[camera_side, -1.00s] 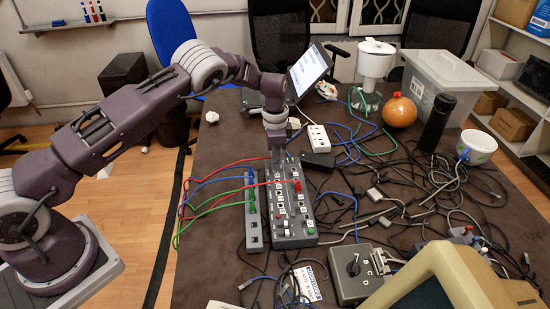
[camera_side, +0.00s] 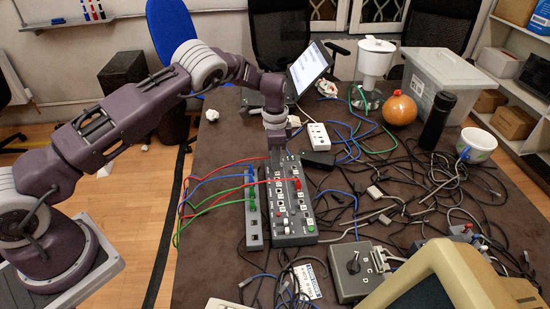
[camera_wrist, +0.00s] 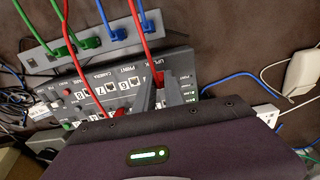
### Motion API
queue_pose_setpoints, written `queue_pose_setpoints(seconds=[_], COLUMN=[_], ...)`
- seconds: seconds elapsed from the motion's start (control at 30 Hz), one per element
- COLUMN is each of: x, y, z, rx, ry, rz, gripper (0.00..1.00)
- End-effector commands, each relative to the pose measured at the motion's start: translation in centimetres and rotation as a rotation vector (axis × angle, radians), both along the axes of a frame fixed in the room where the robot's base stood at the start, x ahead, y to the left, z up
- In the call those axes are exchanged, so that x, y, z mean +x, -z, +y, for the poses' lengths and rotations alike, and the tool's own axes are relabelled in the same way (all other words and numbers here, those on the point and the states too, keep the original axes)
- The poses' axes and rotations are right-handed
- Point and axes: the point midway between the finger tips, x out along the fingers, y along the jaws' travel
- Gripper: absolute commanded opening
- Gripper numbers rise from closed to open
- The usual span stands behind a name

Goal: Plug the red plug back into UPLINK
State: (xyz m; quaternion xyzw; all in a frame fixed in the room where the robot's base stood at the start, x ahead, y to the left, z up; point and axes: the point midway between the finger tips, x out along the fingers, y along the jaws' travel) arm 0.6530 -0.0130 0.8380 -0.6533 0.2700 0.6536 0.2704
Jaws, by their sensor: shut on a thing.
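The red plug (camera_wrist: 158,78) is between my gripper's fingers (camera_wrist: 161,90) in the wrist view, with a red cable running up from it. The fingers are shut on it and hide part of it. It is at the UPLINK end of the grey switch panel (camera_wrist: 185,62), where part of the label shows beside it. Whether the plug is seated or just above the socket cannot be told. In the side view, my gripper (camera_side: 277,146) points down over the far end of the panel (camera_side: 296,229); the plug is mostly hidden there.
A second red plug (camera_side: 297,184) sits in the panel midway along. A white power strip (camera_side: 318,136) and black adapter (camera_side: 318,160) lie close right. Tangled cables cover the table's right side.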

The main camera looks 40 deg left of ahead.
Motion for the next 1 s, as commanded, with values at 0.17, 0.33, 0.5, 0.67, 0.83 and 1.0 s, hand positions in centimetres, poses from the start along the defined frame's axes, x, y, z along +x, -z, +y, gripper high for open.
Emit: queue_pose_setpoints(seconds=[0.17,0.33,0.5,0.67,0.83,1.0], x=[0.0,0.0,0.0,0.0,0.1,0.1], y=[0.3,0.3,0.3,-0.1,-3.5,-6.2], z=[0.0,0.0,0.0,0.0,0.0,0.0], rx=[0.0,0.0,0.0,-0.001,-0.001,0.0], ry=[0.0,0.0,0.0,0.0,0.0,0.0], rz=[0.0,0.0,0.0,-0.002,-0.004,-0.003], gripper=[0.0,0.39,0.39,0.39,0.39,0.39])
